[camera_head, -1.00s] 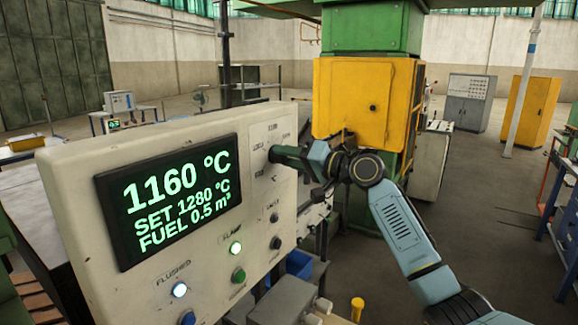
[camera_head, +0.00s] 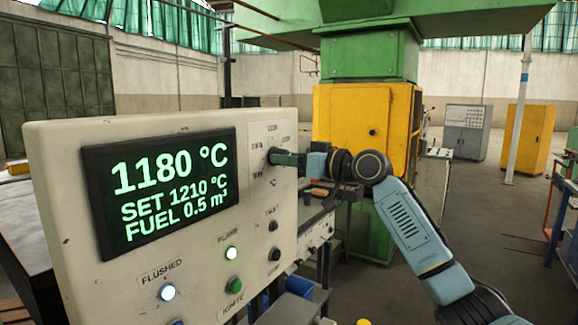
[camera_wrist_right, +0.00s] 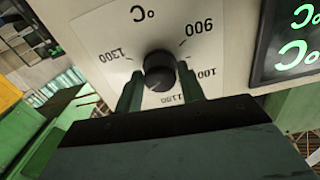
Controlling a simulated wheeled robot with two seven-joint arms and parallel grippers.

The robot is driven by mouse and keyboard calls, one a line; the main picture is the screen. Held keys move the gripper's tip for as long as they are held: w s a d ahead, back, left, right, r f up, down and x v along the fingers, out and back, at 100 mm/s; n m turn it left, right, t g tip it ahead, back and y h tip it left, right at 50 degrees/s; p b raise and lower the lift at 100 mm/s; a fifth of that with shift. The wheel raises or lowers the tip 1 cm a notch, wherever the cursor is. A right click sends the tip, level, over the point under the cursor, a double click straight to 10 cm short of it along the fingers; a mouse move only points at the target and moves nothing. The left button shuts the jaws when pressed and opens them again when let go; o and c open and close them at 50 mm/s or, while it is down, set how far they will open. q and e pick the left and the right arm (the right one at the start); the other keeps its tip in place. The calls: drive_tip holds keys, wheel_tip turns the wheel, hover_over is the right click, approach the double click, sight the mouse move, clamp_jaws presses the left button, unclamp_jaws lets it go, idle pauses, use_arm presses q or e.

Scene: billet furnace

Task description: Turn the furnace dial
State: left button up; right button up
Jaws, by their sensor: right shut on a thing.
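The furnace dial (camera_wrist_right: 159,72) is a black round knob on a white scale plate marked in °C, seen in the right wrist view. My right gripper (camera_wrist_right: 160,92) has its two green fingers on either side of the knob and is shut on it. In the head view the right gripper (camera_head: 290,158) reaches the panel's right part from the right; the dial there is mostly hidden by it. The display (camera_head: 165,190) reads 1180 °C, SET 1210 °C, FUEL 0.5 m³. My left gripper is not in view.
A yellow furnace box (camera_head: 350,110) stands behind. Open floor (camera_head: 490,220) lies to the right.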

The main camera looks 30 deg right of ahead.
drive_tip(key=shift+n, duration=0.5)
drive_tip(key=o, duration=1)
drive_tip(key=b+v, duration=0.4)
drive_tip(key=v, duration=0.9)
drive_tip(key=shift+s+d, duration=0.15)
